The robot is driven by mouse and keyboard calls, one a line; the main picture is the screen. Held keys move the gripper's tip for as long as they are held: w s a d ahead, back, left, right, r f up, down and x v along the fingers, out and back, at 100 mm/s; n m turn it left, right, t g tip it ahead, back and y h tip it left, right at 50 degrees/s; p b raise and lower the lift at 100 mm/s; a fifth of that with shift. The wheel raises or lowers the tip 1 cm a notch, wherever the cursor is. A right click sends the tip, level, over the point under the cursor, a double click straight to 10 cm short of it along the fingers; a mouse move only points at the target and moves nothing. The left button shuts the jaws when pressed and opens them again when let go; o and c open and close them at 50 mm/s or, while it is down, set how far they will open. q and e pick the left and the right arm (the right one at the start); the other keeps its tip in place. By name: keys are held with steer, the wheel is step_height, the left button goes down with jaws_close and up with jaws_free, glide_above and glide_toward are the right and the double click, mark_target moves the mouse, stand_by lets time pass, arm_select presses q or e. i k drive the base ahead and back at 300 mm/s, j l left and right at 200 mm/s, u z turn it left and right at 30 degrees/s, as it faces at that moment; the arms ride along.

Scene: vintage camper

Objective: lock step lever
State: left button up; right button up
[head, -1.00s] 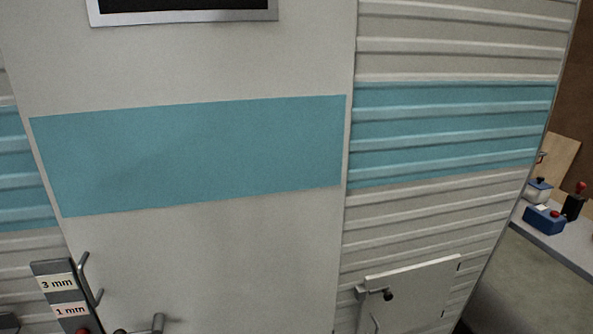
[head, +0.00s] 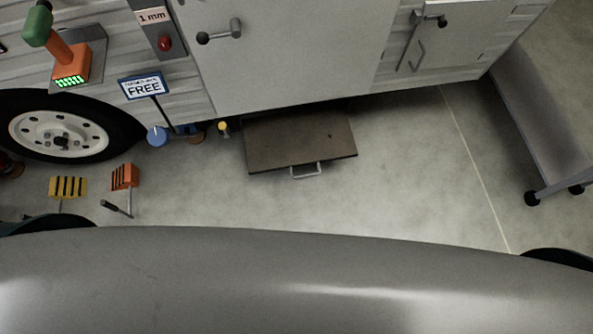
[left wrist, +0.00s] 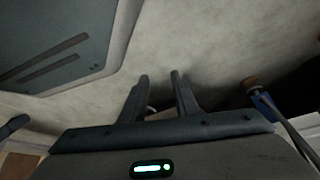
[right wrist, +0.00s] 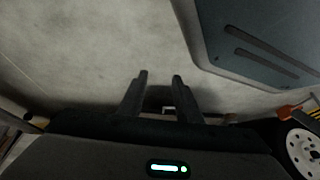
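The fold-out step (head: 300,140) is a brown panel under the camper door, with a light handle (head: 306,171) on its front edge. A small lever with a yellow knob (head: 223,127) stands just left of the step; I cannot tell whether it is locked. My left gripper (left wrist: 158,82) is open and empty in the left wrist view. My right gripper (right wrist: 160,78) is open and empty in the right wrist view, with a small light handle-like part (right wrist: 168,109) beyond its fingers. Neither gripper shows in the head view.
A FREE sign (head: 142,87), a blue knob (head: 157,136) and a wheel (head: 60,135) are left of the step. Yellow (head: 67,187) and orange (head: 124,177) striped blocks sit on the floor. A wheeled bench (head: 545,130) stands right. Floor before the step is clear.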

mark_target(222, 125)
steer(key=u, duration=0.9)
